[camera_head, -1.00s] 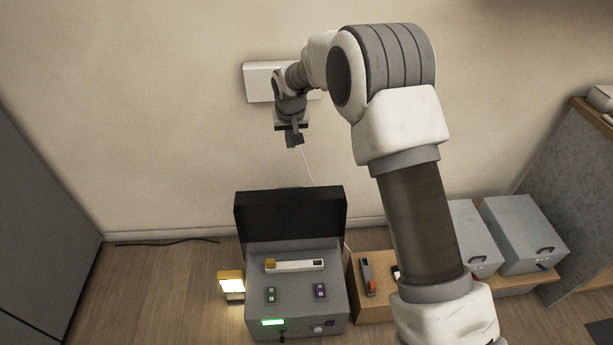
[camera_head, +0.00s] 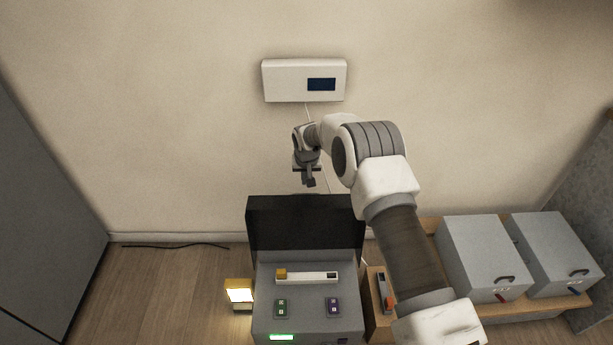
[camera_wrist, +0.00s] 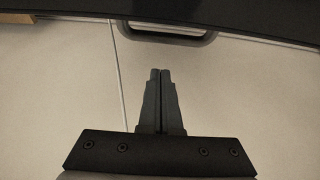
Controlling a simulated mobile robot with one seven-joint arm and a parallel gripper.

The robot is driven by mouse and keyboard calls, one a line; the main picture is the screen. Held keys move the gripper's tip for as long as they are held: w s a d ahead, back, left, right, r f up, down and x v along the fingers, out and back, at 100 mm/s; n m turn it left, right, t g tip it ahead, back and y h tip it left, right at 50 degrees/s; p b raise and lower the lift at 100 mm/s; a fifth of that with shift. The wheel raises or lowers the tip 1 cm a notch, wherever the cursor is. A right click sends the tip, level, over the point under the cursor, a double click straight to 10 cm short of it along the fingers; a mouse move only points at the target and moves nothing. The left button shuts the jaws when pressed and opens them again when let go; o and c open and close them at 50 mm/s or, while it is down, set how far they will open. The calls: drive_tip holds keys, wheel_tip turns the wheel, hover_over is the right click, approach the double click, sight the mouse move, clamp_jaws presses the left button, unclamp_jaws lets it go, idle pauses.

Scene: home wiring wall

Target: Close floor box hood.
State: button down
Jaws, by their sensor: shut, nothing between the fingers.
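The floor box (camera_head: 310,318) is a grey box on the floor, with a white bar and two small modules on its top and a green light on its front. Its black hood (camera_head: 305,222) stands raised at the back, open. My gripper (camera_head: 309,182) is shut and empty, just above the hood's top edge, near the wall. In the wrist view, my gripper (camera_wrist: 161,74) has its fingers together, pointing toward the dark hood edge (camera_wrist: 235,18). A grey handle-like loop (camera_wrist: 170,36) shows at that edge, just beyond the fingertips, apparently not touching.
A white wall unit (camera_head: 290,80) with a dark screen hangs above, with a thin cable running down. A lit lamp (camera_head: 239,293) stands left of the box. Two grey boxes (camera_head: 480,258) sit on a wooden shelf at the right. The floor at left is clear except a black cable (camera_head: 175,246).

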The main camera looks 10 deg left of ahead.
drive_tip(key=s, duration=0.1)
drive_tip(key=s+f+b, duration=0.1)
drive_tip(key=shift+s+d+f, duration=0.3)
drive_tip(key=shift+s+d, duration=0.05)
idle(0.4)
drive_tip(key=shift+s+d, duration=0.1)
